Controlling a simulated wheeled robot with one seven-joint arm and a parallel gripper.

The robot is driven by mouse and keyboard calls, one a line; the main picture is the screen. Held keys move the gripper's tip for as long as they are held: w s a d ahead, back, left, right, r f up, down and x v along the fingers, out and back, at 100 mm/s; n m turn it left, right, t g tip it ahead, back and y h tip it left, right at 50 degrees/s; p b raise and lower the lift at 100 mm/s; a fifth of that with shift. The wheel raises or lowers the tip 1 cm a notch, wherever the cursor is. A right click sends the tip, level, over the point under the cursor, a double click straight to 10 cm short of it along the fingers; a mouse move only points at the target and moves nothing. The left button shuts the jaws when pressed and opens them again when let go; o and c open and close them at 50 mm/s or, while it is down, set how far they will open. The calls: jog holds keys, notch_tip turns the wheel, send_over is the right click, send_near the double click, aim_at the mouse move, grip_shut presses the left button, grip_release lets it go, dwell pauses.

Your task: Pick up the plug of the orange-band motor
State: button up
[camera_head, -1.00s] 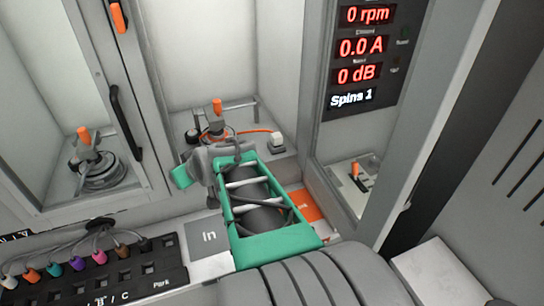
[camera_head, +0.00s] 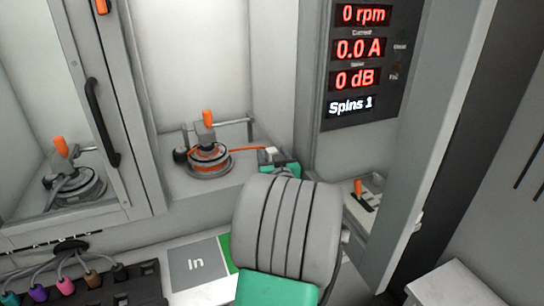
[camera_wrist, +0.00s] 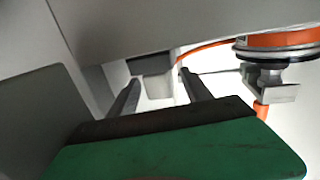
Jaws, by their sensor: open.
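The orange-band motor (camera_head: 208,160) sits in the middle bay under an orange-topped clamp. The motor's orange band (camera_wrist: 280,40) shows at upper right.
A bay wall and the display panel (camera_head: 362,60), reading 0 rpm and Spins 1, stand close to the right. An orange lever (camera_head: 358,187) is beyond. Another clamped motor (camera_head: 75,185) is at left. Coloured plugs (camera_head: 65,286) and the "In" pad (camera_head: 195,265) are in front.

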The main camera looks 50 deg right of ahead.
jog(key=shift+w+d, duration=0.15)
jog(key=shift+w, duration=0.05)
grip_shut()
dwell(0.5)
